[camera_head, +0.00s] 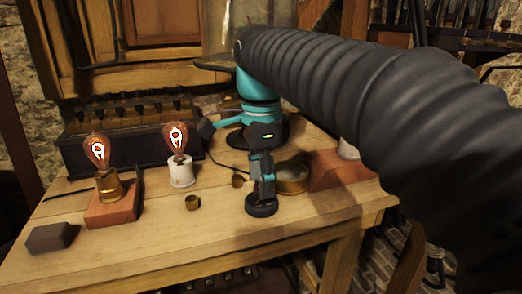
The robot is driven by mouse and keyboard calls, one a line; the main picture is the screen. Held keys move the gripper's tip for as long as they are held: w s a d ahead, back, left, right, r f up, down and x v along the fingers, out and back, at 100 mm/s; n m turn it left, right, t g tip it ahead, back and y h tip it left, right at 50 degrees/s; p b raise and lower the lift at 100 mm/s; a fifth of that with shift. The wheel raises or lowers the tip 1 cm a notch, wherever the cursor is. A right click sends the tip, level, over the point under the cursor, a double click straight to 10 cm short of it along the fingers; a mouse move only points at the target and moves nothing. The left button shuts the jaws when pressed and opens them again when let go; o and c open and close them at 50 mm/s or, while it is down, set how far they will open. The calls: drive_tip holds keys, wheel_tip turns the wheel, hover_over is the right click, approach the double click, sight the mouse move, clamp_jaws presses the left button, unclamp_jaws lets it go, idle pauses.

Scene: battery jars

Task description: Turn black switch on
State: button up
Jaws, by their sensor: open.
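Two bulbs with bright filaments stand left: one (97,152) on a reddish block, one (177,138) in a white socket. Small brass pieces (192,203) and a dark block (50,237) lie in front. A brass dish (292,180) and reddish wood (340,173) are right.

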wheel_tip(320, 180, up, 11)
idle(0.4)
drive_tip(key=shift+r, duration=0.1)
drive_tip(key=s+d+f+n+t, duration=0.2)
drive_tip(key=s+d+f+n, duration=0.2)
drive_tip(key=f, duration=0.4)
drive_tip(key=s+d+f+n+t, duration=0.1)
drive_tip(key=s+d+f+n, duration=0.3)
drive_tip(key=f, duration=0.5)
drive_tip(key=s+d+f+n+t, duration=0.2)
drive_tip(key=s+d+f+n, duration=0.3)
drive_tip(key=f, duration=0.4)
drive_tip(key=shift+s+n+t, duration=0.3)
drive_tip(key=shift+s+n, duration=0.25)
drive_tip(key=shift+n, duration=0.45)
